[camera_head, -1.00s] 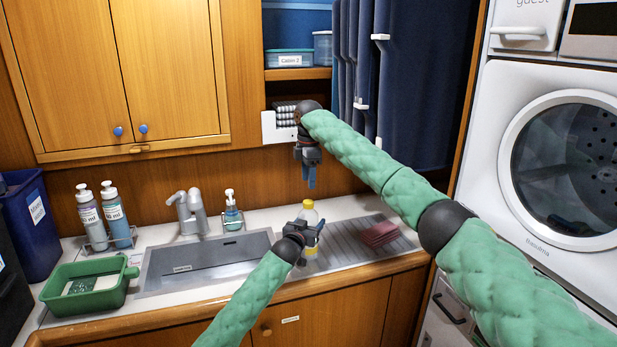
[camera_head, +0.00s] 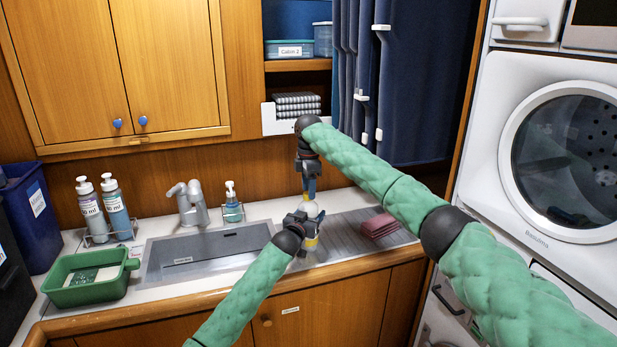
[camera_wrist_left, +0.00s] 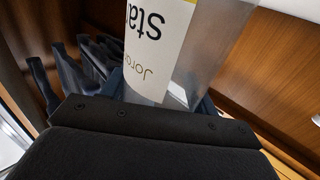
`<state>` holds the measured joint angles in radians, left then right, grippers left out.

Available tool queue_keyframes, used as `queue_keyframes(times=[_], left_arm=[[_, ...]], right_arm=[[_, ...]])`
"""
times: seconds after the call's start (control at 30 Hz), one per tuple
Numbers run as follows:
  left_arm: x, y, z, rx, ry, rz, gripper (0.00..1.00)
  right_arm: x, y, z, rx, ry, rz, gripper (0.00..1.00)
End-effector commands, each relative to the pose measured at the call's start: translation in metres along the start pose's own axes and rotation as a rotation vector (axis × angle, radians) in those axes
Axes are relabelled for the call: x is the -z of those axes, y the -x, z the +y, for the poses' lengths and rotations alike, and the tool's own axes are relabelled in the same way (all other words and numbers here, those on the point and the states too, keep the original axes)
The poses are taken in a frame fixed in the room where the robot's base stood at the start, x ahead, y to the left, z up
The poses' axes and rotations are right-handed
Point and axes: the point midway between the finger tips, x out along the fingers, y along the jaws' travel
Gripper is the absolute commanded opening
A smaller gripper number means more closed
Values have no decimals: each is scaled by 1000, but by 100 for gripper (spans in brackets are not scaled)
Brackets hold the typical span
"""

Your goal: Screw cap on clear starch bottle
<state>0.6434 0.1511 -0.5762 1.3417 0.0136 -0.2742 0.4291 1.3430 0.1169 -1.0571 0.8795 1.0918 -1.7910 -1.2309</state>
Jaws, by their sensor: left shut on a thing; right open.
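The clear starch bottle (camera_head: 311,209) stands upright by the sink's drainboard, with a yellow part (camera_head: 310,243) low on it. My left gripper (camera_head: 312,222) is shut around its middle. In the left wrist view the bottle (camera_wrist_left: 212,45) fills the space between the fingers, and its white label (camera_wrist_left: 155,45) reads "Sta…" upside down. My right gripper (camera_head: 310,188) is open and points down directly above the bottle's top. Its fingers hide the bottle's mouth, and I cannot make out the cap.
The sink (camera_head: 205,255) lies left of the bottle, with a faucet (camera_head: 188,203) and soap dispenser (camera_head: 231,203) behind. Folded red cloths (camera_head: 379,226) lie on the drainboard (camera_head: 345,238) to the right. A green tray (camera_head: 90,280) sits far left.

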Motion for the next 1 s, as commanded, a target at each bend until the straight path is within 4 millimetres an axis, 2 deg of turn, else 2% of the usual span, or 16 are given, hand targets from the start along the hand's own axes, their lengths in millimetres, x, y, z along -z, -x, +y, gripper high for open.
queue_keyframes(times=[0.13,0.43,0.47,0.6,0.7,0.87,1.0], left_arm=[[-1,0,0,0,0,-2,0],[-2,0,0,0,0,-2,0],[-2,0,0,0,0,-2,0],[-2,0,0,0,0,-2,0],[-2,0,0,0,0,-2,0],[-1,0,0,0,0,-2,0],[-2,0,0,0,0,-2,0]], right_arm=[[0,-13,0,-1,0,0,50],[0,-15,0,-1,0,0,50],[0,-15,0,-1,0,0,46],[0,-15,0,-1,0,0,19],[0,-15,0,-1,0,0,3],[0,-15,0,-1,-6,1,3],[1,-15,0,-2,-99,2,3]])
